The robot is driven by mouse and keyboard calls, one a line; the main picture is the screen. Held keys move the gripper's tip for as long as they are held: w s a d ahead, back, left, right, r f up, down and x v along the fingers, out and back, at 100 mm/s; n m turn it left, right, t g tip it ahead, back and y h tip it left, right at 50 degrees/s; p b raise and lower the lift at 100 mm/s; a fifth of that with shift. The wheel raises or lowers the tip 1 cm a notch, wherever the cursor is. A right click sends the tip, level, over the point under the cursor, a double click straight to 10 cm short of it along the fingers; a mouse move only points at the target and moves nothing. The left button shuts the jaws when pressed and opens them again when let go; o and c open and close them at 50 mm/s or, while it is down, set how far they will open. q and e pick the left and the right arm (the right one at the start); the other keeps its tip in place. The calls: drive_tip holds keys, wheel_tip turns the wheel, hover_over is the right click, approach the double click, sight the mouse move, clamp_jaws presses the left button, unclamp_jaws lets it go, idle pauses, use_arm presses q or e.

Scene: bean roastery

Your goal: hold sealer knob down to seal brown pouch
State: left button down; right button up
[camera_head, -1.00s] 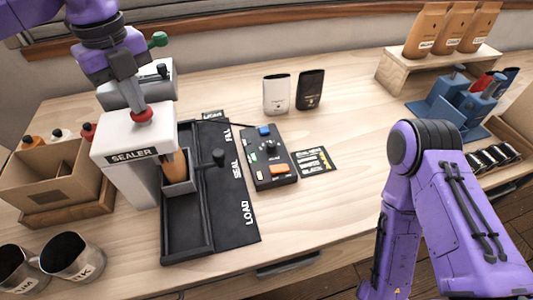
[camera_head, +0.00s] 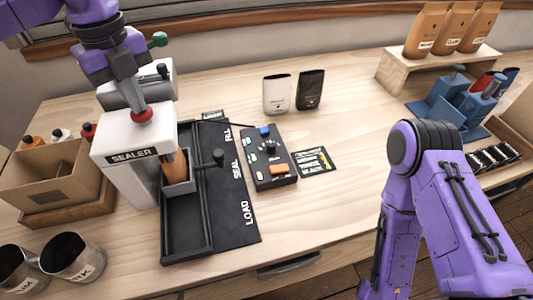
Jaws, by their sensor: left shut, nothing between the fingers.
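The white sealer (camera_head: 128,171), labelled SEALER, stands at the left of the bench. Its red knob (camera_head: 142,117) is on top. My left gripper (camera_head: 139,104) is shut and empty, pointing down, with its tips at the top of the knob, seemingly touching it. The brown pouch (camera_head: 175,166) stands upright in the dark carriage (camera_head: 181,187) beside the sealer, at the SEAL mark of the track; the sealer hides part of it. My right arm shows at the right, but its gripper is not in view.
A control box (camera_head: 268,170) with an orange button lies right of the track. White and black pouches (camera_head: 277,94) stand behind it. A cardboard box (camera_head: 42,178) and metal cups (camera_head: 70,257) are at the left.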

use_arm(q)
wheel_tip(320, 180, up, 6)
drive_tip(key=p, duration=0.5)
drive_tip(key=shift+r, duration=0.1)
idle(0.6)
